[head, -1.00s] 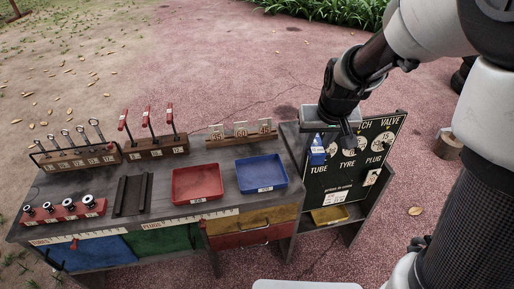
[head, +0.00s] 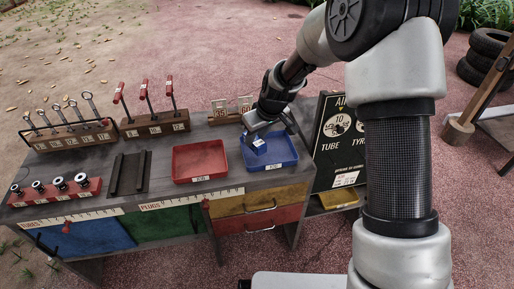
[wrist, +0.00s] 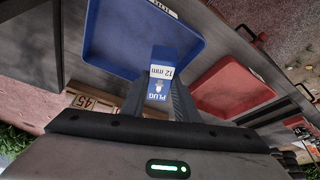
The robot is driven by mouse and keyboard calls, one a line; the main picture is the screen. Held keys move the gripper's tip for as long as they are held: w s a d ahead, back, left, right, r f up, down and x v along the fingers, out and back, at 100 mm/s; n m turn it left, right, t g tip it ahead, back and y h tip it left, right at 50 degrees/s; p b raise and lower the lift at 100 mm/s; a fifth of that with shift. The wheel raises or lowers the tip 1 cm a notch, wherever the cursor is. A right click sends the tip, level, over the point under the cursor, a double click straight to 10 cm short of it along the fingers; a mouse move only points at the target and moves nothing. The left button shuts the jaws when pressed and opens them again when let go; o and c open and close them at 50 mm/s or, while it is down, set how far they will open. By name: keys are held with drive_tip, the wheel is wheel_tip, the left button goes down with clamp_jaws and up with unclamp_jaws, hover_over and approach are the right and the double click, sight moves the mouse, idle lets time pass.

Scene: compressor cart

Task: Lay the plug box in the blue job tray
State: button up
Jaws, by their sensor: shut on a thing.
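The plug box (wrist: 163,76) is small and blue with a white "12 mm" label and the word PLUG. My gripper (wrist: 161,92) is shut on it, one finger on each side. In the head view, the box (head: 259,142) appears within the outline of the blue job tray (head: 284,157), below my gripper (head: 262,137). In the wrist view, the blue tray (wrist: 120,42) lies beyond the box and to the left. I cannot tell whether the box touches the tray floor. The tray's far side is partly hidden by my gripper.
An empty red tray (head: 200,163) sits just left of the blue one. A black slotted block (head: 128,174), wooden tool racks (head: 155,127) and a red socket rack (head: 57,190) stand farther left. The black sign board (head: 335,140) rises to the right of the blue tray.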

sight(258, 142)
drive_tip(key=shift+f+b, duration=0.4)
drive_tip(key=shift+f, duration=1.4)
drive_tip(key=shift+f, duration=0.3)
drive_tip(key=o, duration=0.8)
drive_tip(key=shift+r, duration=0.1)
drive_tip(key=shift+r, duration=0.1)
